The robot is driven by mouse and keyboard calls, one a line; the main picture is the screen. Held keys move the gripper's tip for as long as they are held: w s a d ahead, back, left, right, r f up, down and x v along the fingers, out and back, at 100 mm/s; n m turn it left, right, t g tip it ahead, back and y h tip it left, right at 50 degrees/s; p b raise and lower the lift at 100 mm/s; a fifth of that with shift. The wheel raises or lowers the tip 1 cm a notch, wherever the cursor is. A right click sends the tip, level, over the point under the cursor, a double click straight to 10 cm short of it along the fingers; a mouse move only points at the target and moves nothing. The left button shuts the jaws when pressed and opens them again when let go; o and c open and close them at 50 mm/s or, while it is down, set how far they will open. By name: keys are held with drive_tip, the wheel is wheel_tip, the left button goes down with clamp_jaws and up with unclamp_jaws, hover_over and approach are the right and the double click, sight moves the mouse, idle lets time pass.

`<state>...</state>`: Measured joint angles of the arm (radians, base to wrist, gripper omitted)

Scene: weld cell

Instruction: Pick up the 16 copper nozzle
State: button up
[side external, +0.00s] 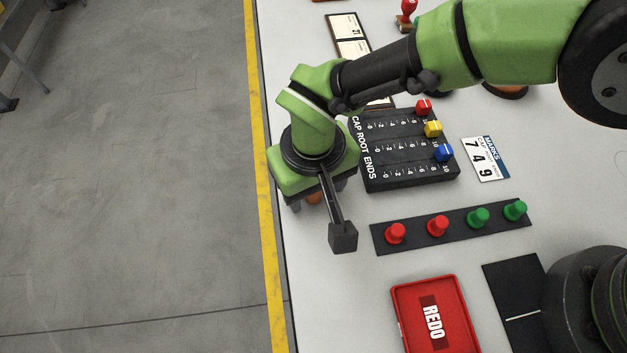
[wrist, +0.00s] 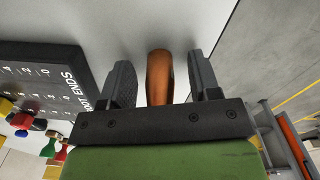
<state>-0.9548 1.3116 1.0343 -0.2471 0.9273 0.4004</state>
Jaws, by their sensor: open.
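A copper nozzle (wrist: 159,78) stands between the two dark fingers of my gripper (wrist: 161,72) in the wrist view, with a gap visible on each side. No number on it can be read. In the side external view only a small orange-brown bit of the nozzle (side external: 315,197) shows beneath my gripper (side external: 314,200), near the table's left edge. My gripper is open and low over the white table, around the nozzle but not closed on it. The nozzle's lower end in the wrist view is hidden by the gripper body.
A black "CAP ROOT ENDS" slider board (side external: 405,160) lies just right of my gripper. A black strip (side external: 458,231) holds red and green pegs. A red REDO tray (side external: 398,310), a MARKS card (side external: 485,158) and a red stamp (side external: 405,18) also lie on the table (side external: 330,300).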

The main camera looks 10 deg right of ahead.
drive_tip(key=c, duration=1)
